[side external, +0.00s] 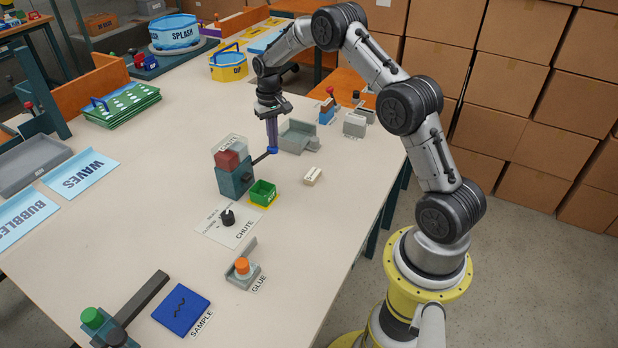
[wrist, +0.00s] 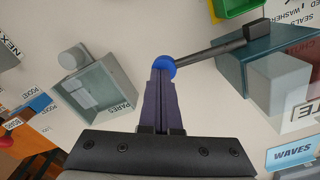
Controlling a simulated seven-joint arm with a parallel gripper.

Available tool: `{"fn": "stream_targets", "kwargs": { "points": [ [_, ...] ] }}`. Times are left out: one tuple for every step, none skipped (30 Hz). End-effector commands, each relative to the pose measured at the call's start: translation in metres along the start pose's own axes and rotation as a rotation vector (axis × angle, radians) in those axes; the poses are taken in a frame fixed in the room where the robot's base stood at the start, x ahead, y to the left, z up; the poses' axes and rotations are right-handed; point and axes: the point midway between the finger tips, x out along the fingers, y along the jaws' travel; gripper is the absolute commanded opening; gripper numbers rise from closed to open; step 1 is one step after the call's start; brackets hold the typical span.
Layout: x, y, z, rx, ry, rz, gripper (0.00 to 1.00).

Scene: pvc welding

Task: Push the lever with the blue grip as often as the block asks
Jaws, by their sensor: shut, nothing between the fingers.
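A teal dispenser block (side external: 234,182) with a red block (side external: 227,160) and a pale clear part on top stands mid-table. Its dark lever (side external: 261,158) sticks out to the right and ends in a blue grip (side external: 276,150). In the wrist view the blue grip (wrist: 165,66) is just beyond my fingertips, with the lever (wrist: 212,50) running to the teal housing (wrist: 262,48). My gripper (side external: 271,144) points down, shut and empty, with its tips at the grip; I cannot tell whether they touch.
A green bin (side external: 262,192) on a yellow base stands just in front of the dispenser. A grey open tray (side external: 298,136) labelled PARES stands right of my gripper. A black knob (side external: 228,218) by the CHUTE label and the glue holder (side external: 243,270) are nearer the front.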

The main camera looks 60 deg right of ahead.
Motion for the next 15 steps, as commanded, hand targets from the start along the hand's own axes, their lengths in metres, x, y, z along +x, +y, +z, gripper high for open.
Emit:
{"fn": "stream_targets", "kwargs": {
  "points": [
    [-0.004, 0.0, -0.001, 0.0, 0.002, 0.0, 0.0],
    [-0.005, 0.0, -0.001, 0.0, 0.003, -0.001, 0.0],
    [-0.007, 0.0, -0.001, 0.0, 0.003, -0.001, 0.0],
    [-0.009, 0.0, -0.001, 0.0, 0.002, -0.001, 0.0],
    [-0.011, 0.0, 0.0, 0.0, 0.002, -0.001, 0.0],
    [-0.013, 0.0, 0.0, 0.0, 0.001, 0.0, 0.0],
    [-0.014, 0.0, 0.0, 0.0, 0.001, 0.0, 0.0],
    [-0.016, 0.0, 0.0, 0.0, 0.001, 0.0, 0.0],
    [-0.018, 0.0, 0.0, 0.0, 0.001, 0.0, 0.0],
    [-0.019, 0.0, 0.0, 0.0, 0.001, 0.0, 0.0],
    [-0.021, 0.0, 0.0, 0.0, 0.001, 0.0, 0.0],
    [-0.023, 0.0, 0.0, 0.0, 0.001, 0.0, 0.0],
    [-0.025, 0.0, 0.0, 0.0, 0.001, 0.0, 0.0],
    [-0.027, 0.0, 0.0, 0.0, 0.001, 0.0, 0.0],
    [-0.029, 0.0, 0.0, 0.0, 0.001, 0.0, 0.0]
  ]
}}
